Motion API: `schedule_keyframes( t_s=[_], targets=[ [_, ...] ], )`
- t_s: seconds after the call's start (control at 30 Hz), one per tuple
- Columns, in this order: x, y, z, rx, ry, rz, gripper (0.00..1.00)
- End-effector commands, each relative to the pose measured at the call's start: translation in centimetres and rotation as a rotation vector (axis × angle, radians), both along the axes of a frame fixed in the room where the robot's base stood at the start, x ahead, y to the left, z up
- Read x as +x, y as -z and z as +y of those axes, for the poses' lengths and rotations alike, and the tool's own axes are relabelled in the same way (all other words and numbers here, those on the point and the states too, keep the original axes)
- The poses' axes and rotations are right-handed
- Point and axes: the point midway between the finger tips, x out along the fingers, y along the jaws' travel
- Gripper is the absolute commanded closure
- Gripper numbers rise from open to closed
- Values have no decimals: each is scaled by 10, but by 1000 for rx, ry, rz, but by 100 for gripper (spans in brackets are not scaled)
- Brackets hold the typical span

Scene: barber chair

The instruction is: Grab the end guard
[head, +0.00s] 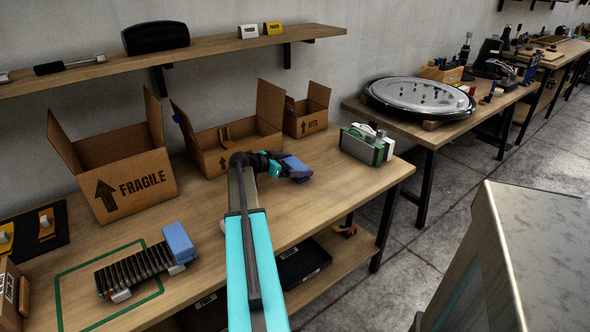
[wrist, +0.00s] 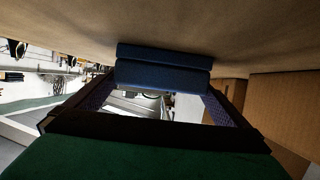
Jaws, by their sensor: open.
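A blue block (head: 297,165), which I take for the end guard, lies on the workbench right at the front of my gripper (head: 290,174). In the wrist view the block (wrist: 163,70) shows as a dark blue, two-layered piece against the table top, which fills the upper part of that view. My gripper (wrist: 160,90) is open, its fingers on either side of the block's near face. I cannot tell whether they touch it. A similar blue block (head: 179,243) sits at the end of a dark ribbed rack (head: 135,270) inside a green outline.
A FRAGILE carton (head: 125,188), a middle carton (head: 212,160) and a small KITS carton (head: 306,118) stand along the wall. A green and white device (head: 367,146) stands at the right. The bench front right is clear. A shelf (head: 215,50) hangs above.

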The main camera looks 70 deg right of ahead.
Motion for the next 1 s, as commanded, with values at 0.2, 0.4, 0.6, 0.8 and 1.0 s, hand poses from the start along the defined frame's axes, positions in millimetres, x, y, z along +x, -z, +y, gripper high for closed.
schedule_keyframes(
  t_s=[0.2,0.4,0.6,0.8,1.0],
  targets=[
    [0,0,0,0,0,0,28],
    [1,0,0,0,-1,0,28],
    [1,-4,0,0,-1,0,28],
    [1,-19,0,-2,-1,0,28],
    [-1,-36,5,-1,-1,0,28]
  ],
)
